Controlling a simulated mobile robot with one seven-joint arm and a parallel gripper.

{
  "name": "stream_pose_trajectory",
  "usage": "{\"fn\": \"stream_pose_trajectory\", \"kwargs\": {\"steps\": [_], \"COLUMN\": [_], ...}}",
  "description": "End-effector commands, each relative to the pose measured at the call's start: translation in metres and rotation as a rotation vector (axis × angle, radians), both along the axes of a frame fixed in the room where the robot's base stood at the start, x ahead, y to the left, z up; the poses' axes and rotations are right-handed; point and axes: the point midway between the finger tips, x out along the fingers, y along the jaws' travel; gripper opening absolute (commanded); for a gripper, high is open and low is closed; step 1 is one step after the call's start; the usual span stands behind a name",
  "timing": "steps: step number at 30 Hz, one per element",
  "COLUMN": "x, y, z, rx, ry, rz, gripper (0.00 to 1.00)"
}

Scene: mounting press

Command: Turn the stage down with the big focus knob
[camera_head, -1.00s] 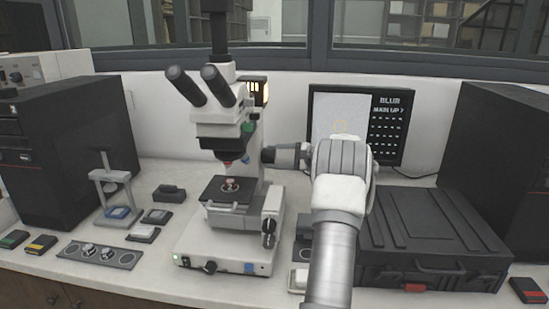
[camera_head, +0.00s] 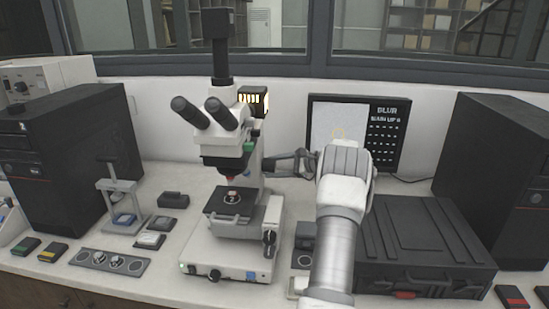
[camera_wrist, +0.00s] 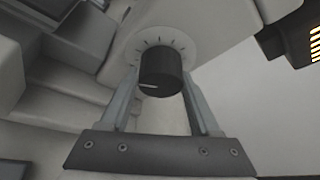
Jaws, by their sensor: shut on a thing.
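The white microscope (camera_head: 228,130) stands on the bench with its black stage (camera_head: 229,203) below the objectives. In the wrist view a large black focus knob (camera_wrist: 160,68) with a white index line sits before a pale dial with tick marks. My gripper (camera_wrist: 159,82) has one finger on each side of this knob and is shut on it. In the head view my gripper (camera_head: 270,165) reaches in from the right to the microscope's column; the knob there is hidden or too small to tell. Smaller black knobs (camera_head: 269,238) show lower on the microscope's side.
A black case (camera_head: 425,240) lies right of my arm. A monitor (camera_head: 385,130) with a dotted chart stands behind. Black cabinets flank the bench.

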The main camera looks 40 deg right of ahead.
Motion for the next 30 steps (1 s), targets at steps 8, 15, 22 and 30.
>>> {"fn": "stream_pose_trajectory", "kwargs": {"steps": [8,15,22,30], "x": [0.0001,0.0,0.0,0.0], "y": [-0.0001,-0.0002,-0.0002,-0.0001], "z": [0.0029,0.0007,0.0007,0.0004], "rx": [0.103,0.115,0.114,0.112], "ry": [0.079,0.089,0.088,0.089], "rz": [-0.001,-0.002,-0.002,-0.002], "gripper": [0.08,0.08,0.79,0.93]}}
